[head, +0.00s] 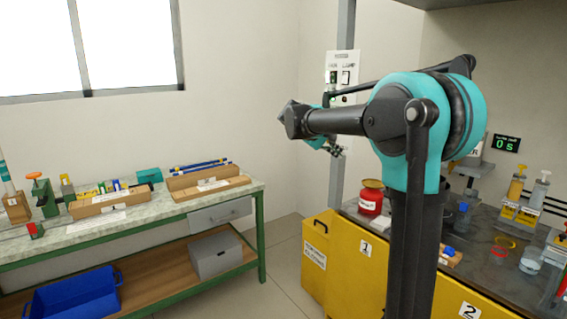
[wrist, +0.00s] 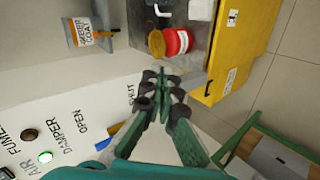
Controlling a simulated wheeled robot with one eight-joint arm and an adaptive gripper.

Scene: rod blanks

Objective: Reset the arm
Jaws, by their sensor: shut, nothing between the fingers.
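My arm (head: 415,130) is raised and bent in the head view, its teal and dark links reaching left in front of the wall post. My gripper (head: 335,151) is at its far end, partly hidden behind the arm, near the wall control panel. In the wrist view my gripper (wrist: 162,78) shows its fingertips together with nothing between them. It hangs in free air and appears to touch nothing.
A panel with switches (head: 341,78) is on the post behind my gripper. A red can (head: 371,201) stands on the yellow cabinet's bench (head: 400,222). A green-framed workbench (head: 150,212) with wooden trays is at left. Floor between is clear.

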